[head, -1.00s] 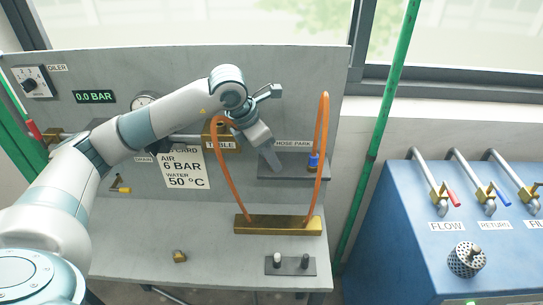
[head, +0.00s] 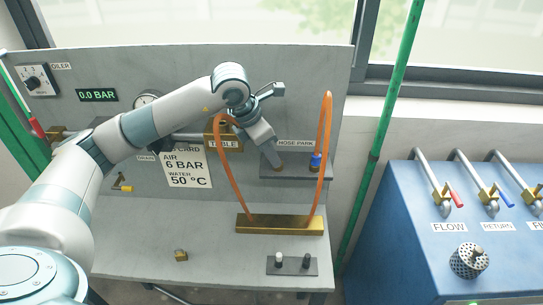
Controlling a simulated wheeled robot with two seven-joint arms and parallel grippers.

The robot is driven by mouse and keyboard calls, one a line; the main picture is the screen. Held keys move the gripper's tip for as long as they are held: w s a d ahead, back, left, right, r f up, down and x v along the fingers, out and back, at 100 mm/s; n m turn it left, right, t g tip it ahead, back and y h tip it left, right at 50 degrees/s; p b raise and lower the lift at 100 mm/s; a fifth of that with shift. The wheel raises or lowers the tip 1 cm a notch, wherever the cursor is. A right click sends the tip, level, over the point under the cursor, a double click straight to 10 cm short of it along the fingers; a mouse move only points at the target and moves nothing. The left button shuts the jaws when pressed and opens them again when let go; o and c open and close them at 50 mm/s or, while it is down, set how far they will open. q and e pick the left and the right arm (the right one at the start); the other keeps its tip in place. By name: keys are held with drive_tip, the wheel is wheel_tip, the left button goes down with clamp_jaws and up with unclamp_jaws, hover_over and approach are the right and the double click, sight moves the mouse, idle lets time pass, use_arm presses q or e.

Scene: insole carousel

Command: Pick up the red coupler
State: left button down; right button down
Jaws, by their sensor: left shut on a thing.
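My left gripper (head: 274,158) reaches down to the grey hose park shelf (head: 298,172) on the panel. Its fingers are shut at the left park spot. The red coupler does not show clearly; the fingers and wrist cover that spot, and it appears to be what they are shut on. One orange hose (head: 226,170) rises from the brass block (head: 280,225) and loops behind my left wrist. The other orange hose (head: 325,130) loops over to the blue coupler (head: 315,161), which stands upright at the shelf's right side. My right gripper is not in view.
A small dark plate with two pegs (head: 292,265) and a brass padlock (head: 181,255) sit on the grey bench. A green pole (head: 377,150) stands right of the panel. A blue cabinet (head: 410,230) with several hose handles is at the right.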

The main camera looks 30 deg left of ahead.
use_arm(q)
drive_tip(key=shift+r+b, duration=0.35)
drive_tip(key=shift+r, duration=0.1)
wheel_tip(320, 180, up, 3)
drive_tip(key=shift+d+b, duration=0.1)
drive_tip(key=shift+b, duration=0.8)
drive_tip(key=s+d+r+b, duration=0.3)
drive_tip(key=d+r, duration=0.4)
drive_tip(key=d, duration=0.4)
drive_tip(key=shift+b, duration=0.55)
